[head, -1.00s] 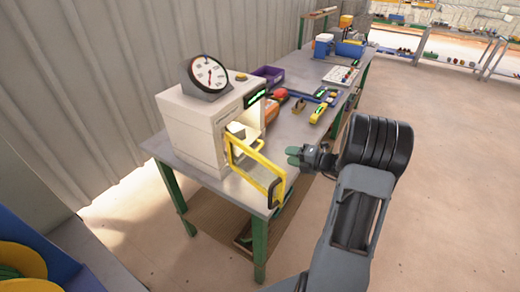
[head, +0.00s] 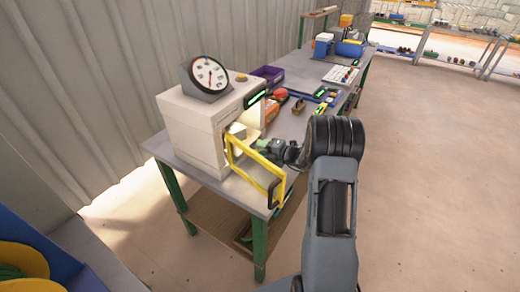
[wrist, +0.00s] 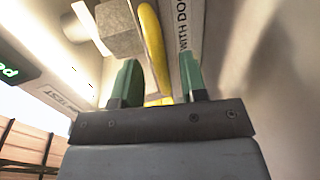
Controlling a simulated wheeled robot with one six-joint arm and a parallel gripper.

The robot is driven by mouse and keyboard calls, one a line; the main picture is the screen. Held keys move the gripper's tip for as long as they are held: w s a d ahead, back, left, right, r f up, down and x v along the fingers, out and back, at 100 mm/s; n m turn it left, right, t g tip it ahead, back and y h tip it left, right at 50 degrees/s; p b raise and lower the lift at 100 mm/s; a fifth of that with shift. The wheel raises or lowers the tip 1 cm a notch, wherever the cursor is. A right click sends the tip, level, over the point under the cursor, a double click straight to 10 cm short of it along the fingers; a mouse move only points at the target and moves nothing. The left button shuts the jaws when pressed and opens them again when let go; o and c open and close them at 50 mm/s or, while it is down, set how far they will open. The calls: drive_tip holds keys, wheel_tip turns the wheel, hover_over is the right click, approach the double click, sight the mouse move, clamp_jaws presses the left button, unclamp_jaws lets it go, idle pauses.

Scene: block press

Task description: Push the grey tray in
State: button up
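The white press (head: 195,135) stands on the near end of the bench, with a yellow door frame (head: 250,177) swung out from its front. My gripper (head: 264,146) is at the press opening, behind the yellow frame in the head view. In the wrist view my gripper (wrist: 158,80) has its two green fingers apart with nothing clamped between them. A grey block-like part (wrist: 119,28) lies ahead at the upper left, and a curved yellow bar (wrist: 153,45) shows beyond the gap between the fingers. I cannot make out the grey tray for certain; the frame and gripper partly hide the opening.
A dial gauge (head: 209,75) sits on top of the press. A purple bin (head: 268,74), a red object (head: 281,94) and blue trays stand farther along the bench (head: 292,118). The floor (head: 430,190) to the right is clear.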

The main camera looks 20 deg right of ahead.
drive_tip(key=shift+w+a+f, duration=0.1)
drive_tip(key=shift+w+a, duration=0.3)
drive_tip(key=shift+w, duration=0.1)
clamp_jaws()
idle(0.3)
